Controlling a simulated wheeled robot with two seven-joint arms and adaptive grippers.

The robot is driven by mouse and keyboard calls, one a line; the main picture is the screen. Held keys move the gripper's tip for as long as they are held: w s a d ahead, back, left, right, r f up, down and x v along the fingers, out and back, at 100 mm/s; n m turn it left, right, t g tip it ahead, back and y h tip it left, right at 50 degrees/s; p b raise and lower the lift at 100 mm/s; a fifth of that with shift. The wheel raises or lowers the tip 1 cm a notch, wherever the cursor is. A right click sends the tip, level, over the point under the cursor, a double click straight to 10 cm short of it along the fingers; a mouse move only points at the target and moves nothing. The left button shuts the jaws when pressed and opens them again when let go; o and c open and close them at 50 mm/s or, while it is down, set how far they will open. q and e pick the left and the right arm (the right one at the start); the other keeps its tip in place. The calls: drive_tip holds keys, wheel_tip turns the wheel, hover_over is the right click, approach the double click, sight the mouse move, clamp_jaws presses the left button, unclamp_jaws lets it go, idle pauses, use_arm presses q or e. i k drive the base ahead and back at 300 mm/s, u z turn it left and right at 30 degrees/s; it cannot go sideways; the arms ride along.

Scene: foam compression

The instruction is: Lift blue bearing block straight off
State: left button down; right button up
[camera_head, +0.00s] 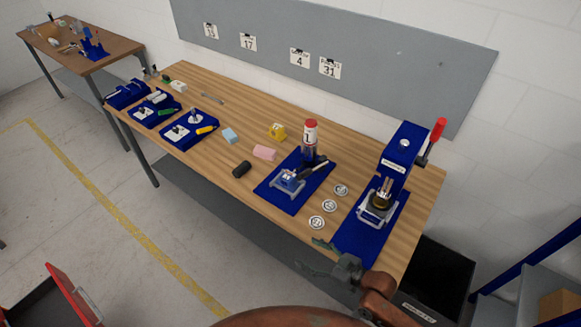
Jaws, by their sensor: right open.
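A small blue block (289,179), which looks like the bearing block, sits in a grey fixture (279,190) on a blue mat (278,202) in the front middle of the workbench. A dark-handled tool lies close behind it. My right gripper (310,254) is at the bench's front edge, to the right of and nearer than the block. Its fingers are spread apart with nothing between them, and it is clear of the block. My left gripper is not in view.
A blue press (400,155) with a red handle stands on the right. A red-capped bottle (310,134) is behind the block, and round numbered discs (317,222) lie between the mats. A black roll (241,169), pink foam (264,153) and blue trays (189,130) are left.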

sight(287, 180)
drive_tip(key=i, duration=1.05)
